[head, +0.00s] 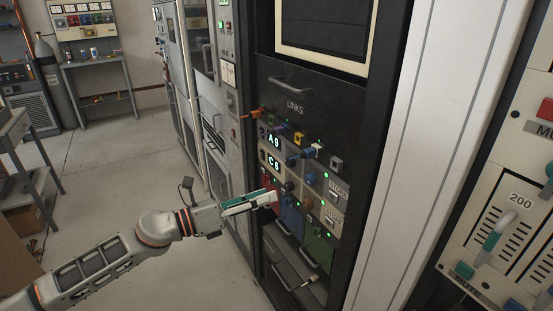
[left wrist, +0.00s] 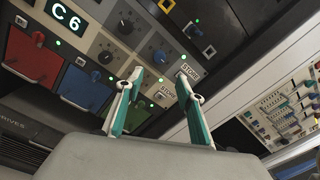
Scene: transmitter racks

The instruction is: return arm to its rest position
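My left arm (head: 95,266) reaches in from the lower left of the head view. Its gripper (head: 272,198) is in front of the lower part of the LINKS panel, near the red, blue and green drawers. In the left wrist view the gripper (left wrist: 162,82) has its two green and white fingers apart, with nothing between them. The panel with its knobs and a STORE button (left wrist: 190,70) lies beyond the fingertips. I cannot tell whether a fingertip touches the panel. My right arm and gripper are not in view.
The LINKS panel (head: 300,125) carries coloured plugs, A9 and C6 displays and green lights. Grey cabinets (head: 196,75) run behind.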

